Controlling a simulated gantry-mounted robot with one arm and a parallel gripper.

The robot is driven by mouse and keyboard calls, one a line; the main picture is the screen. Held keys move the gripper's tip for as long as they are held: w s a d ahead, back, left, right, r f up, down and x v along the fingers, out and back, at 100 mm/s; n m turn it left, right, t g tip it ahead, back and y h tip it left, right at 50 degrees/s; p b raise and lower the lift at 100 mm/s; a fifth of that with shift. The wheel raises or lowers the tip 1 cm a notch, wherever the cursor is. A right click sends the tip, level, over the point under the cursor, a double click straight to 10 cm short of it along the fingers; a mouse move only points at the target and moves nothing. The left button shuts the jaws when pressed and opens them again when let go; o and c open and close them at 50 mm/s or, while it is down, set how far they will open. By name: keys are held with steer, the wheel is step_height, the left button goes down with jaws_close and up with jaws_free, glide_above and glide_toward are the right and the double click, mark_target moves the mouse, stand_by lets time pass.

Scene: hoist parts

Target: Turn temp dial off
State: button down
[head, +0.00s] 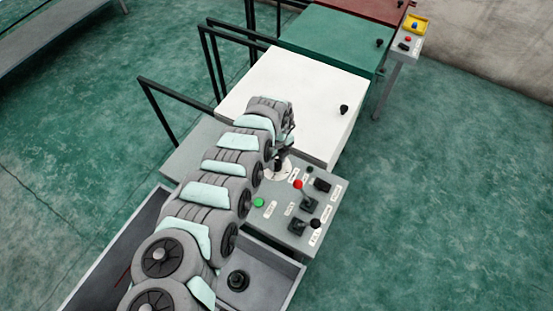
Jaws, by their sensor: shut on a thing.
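The control panel (268,229) is grey and carries several labelled controls. A round white dial plate (268,173) sits at the panel's far left corner. My gripper (281,165) points down over this plate and is shut on the dark knob of the temp dial, at the plate's middle. The arm and the gripper hide most of the knob, so I cannot read its setting.
Beside the gripper are a red-topped lever (298,185), a black switch (322,185), two black levers and a green button (259,203). A white cabinet (300,90) stands behind the panel. An open grey tray (262,270) lies in front.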

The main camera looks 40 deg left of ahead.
steer(key=n+p, duration=0.2)
steer(key=n, duration=0.1)
steer(key=shift+r+n, duration=0.2)
steer(key=shift+n, duration=0.1)
steer(key=n+p, duration=0.2)
steer(key=n, duration=0.2)
steer(key=shift+f, duration=0.1)
steer(key=n+p, duration=0.1)
steer(key=n, duration=0.6)
steer(key=shift+f+n, duration=0.1)
steer(key=shift+n, duration=0.2)
steer(key=n, duration=0.5)
steer(key=shift+n, duration=0.3)
steer(key=n+b, duration=0.1)
steer(key=n, duration=0.4)
steer(key=shift+n+b, duration=0.3)
